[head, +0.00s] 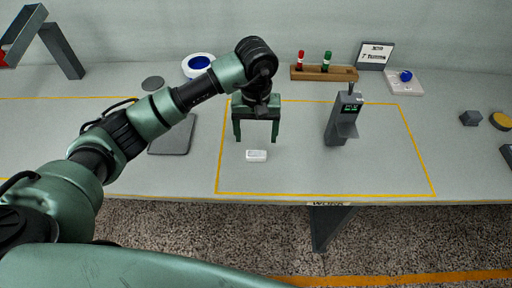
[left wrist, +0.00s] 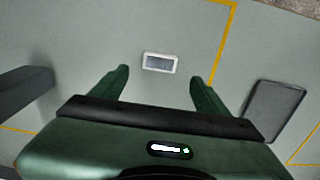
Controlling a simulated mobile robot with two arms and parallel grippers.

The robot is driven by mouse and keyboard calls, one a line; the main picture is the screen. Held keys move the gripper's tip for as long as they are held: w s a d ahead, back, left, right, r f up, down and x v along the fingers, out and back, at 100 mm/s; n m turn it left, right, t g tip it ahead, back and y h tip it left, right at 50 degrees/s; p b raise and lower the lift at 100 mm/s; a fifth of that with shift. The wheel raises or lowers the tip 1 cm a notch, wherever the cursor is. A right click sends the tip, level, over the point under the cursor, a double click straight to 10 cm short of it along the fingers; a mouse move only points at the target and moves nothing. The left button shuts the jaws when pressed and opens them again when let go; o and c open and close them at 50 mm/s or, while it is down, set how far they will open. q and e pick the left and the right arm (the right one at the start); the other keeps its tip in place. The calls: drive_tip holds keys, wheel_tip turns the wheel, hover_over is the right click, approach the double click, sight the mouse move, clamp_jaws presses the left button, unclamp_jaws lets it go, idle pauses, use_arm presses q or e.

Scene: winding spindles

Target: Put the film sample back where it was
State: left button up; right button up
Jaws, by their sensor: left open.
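A small white rectangular piece with a greyish top (head: 257,156), which looks like the film sample, lies flat on the table inside the yellow outline. It also shows in the left wrist view (left wrist: 159,63). My left gripper (head: 256,138) is open and empty above the table, pointing down. In the left wrist view its fingertips (left wrist: 160,77) lie to either side of the white piece, with clear gaps and no contact. A grey gauge with a green display (head: 345,118) stands upright to the right. My right gripper is not in view.
A dark grey plate (head: 173,136) lies left of the yellow outline (head: 325,194). Behind are a blue and white ring (head: 199,66), a wooden rack (head: 322,73) with red and green pieces, and a sign (head: 375,54). The table between gripper and gauge is clear.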

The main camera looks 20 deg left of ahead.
use_arm(q)
wheel_tip(320, 180, up, 4)
drive_tip(key=shift+r+b, duration=0.1)
drive_tip(key=shift+b, duration=0.25)
idle(0.4)
